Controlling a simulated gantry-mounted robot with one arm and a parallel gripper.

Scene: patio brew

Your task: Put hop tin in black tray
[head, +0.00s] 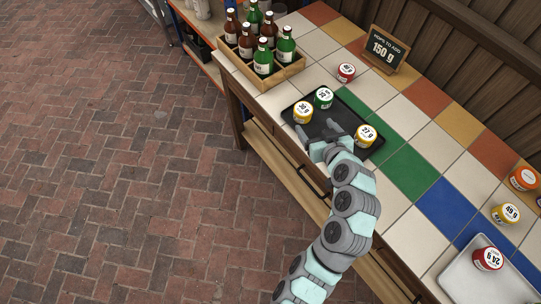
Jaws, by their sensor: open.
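The black tray (349,104) lies on the tiled counter. On it are a yellow tin (303,113) marked 30 g at its left, a green tin (323,97) at the back and a yellow tin (365,136) marked 27 g at its right. My gripper (334,136) is open over the front of the tray, left of the 27 g tin and apart from the 30 g tin. Nothing shows between its fingers. A red tin (346,72) stands on the counter behind the tray.
A sign (386,48) reads "Hops to add 150 g". A wooden crate (290,73) of bottles stands left of the tray. At the right, a white tray (462,279) holds a red tin (487,259); a yellow tin (506,213) and an orange tin (524,178) stand behind it. The middle tiles are clear.

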